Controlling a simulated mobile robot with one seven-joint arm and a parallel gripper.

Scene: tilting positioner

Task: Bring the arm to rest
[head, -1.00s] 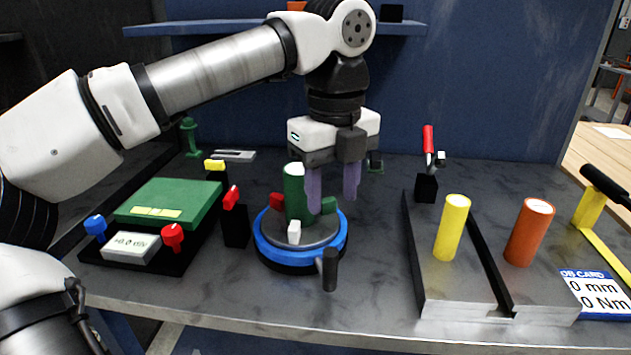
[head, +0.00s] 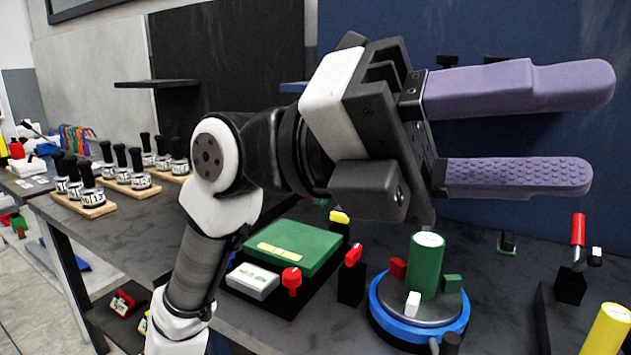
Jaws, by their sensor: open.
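My gripper (head: 600,128) is raised high in the head view, close to the camera, with its two purple fingers pointing right. The fingers are apart and nothing is between them. My arm (head: 205,235) rises from the lower left and bends at the wrist. Below the gripper, a green cylinder (head: 427,268) stands upright on the blue-ringed round positioner (head: 388,322), among red, green and white jaws. The gripper is clear of the cylinder.
A red-handled clamp (head: 578,230) and a yellow cylinder (head: 607,330) are at right. Black-handled gauges (head: 85,180) stand on wooden blocks at far left. A dark shelf (head: 155,84) is on the wall.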

